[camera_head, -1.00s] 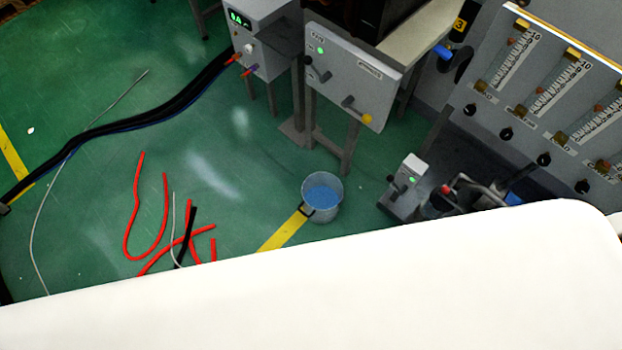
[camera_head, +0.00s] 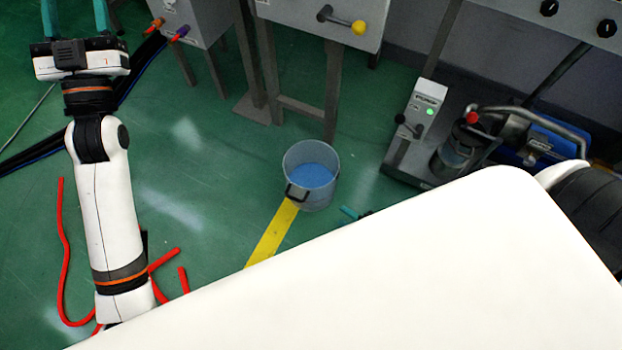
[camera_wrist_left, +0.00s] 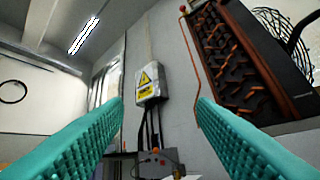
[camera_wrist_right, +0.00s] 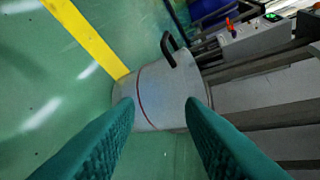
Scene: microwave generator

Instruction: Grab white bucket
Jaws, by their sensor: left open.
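The white bucket (camera_head: 322,198) looks pale grey, with blue inside and a black handle on its side. It stands upright on the green floor at the end of a yellow stripe. In the right wrist view the bucket (camera_wrist_right: 165,92) is just ahead of my right gripper (camera_wrist_right: 159,101). The teal fingers are apart, and the bucket looks wider than the gap. In the head view only a bit of teal on my right gripper (camera_head: 350,213) shows past my white body. My left gripper (camera_head: 76,14) is raised at the upper left, open and empty, also in the left wrist view (camera_wrist_left: 158,100).
Grey machines on legs (camera_head: 318,18) stand behind the bucket. A pump unit (camera_head: 455,150) with a small control box stands to its right. Red hoses (camera_head: 63,255) and black cables lie at the left. The floor left of the bucket is clear.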

